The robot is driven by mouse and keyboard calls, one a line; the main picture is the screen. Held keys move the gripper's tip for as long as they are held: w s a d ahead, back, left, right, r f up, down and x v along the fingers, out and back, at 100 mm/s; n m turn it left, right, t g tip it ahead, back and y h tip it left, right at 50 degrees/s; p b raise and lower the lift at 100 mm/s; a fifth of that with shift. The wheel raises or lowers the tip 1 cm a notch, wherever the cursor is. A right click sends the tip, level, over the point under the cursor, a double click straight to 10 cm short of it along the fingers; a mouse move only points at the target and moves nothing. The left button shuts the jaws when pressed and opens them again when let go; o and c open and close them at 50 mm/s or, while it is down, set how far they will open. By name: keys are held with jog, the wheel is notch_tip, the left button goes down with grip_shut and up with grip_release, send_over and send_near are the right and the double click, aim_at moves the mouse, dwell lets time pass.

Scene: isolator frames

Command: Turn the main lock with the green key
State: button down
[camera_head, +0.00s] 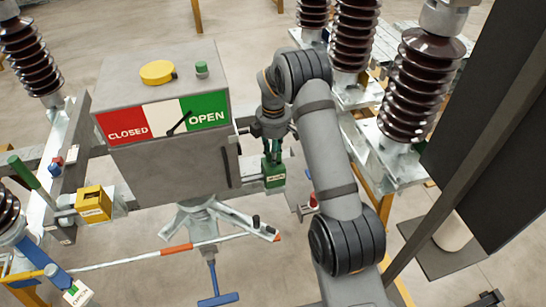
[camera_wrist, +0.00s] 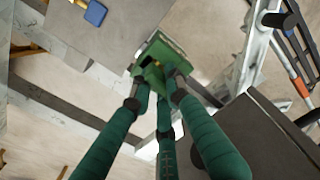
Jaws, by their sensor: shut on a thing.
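A green lock block (camera_head: 274,173) with a pale label is fixed at the right side of the grey cabinet. My gripper (camera_head: 272,147) is just above it, pointing down. In the wrist view my gripper's green fingers (camera_wrist: 165,88) close together at the near side of the green block (camera_wrist: 163,48). They are shut on a small green piece at the block, which I take as the green key; the fingers mostly hide it. I cannot tell how far the key is turned.
The grey cabinet (camera_head: 170,120) has a red CLOSED and green OPEN plate, with its black pointer towards OPEN. A yellow lock box (camera_head: 93,204) is at left. Brown ribbed insulators (camera_head: 415,85) stand behind and right. A dark panel (camera_head: 490,130) is at far right.

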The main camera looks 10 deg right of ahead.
jog(key=m, duration=0.1)
jog(key=m+b, duration=0.1)
jog(key=m, duration=0.2)
jog(key=shift+s+d+f+m+b, duration=0.1)
jog(key=shift+s+f+m+b, duration=0.2)
jog(key=shift+m+b, duration=0.1)
jog(key=m+b, duration=0.1)
jog(key=m, duration=0.4)
jog(key=shift+b, duration=0.4)
jog(key=m+b, duration=0.2)
jog(key=m, duration=0.3)
jog(key=shift+s+m, duration=0.1)
jog(key=shift+m, duration=0.2)
jog(key=m+b, duration=0.1)
jog(key=m, duration=0.3)
jog(key=shift+r, duration=0.1)
jog(key=c, duration=1.8)
grip_release()
jog(key=shift+r, duration=0.15)
jog(key=shift+o, duration=1.4)
jog(key=o, duration=0.6)
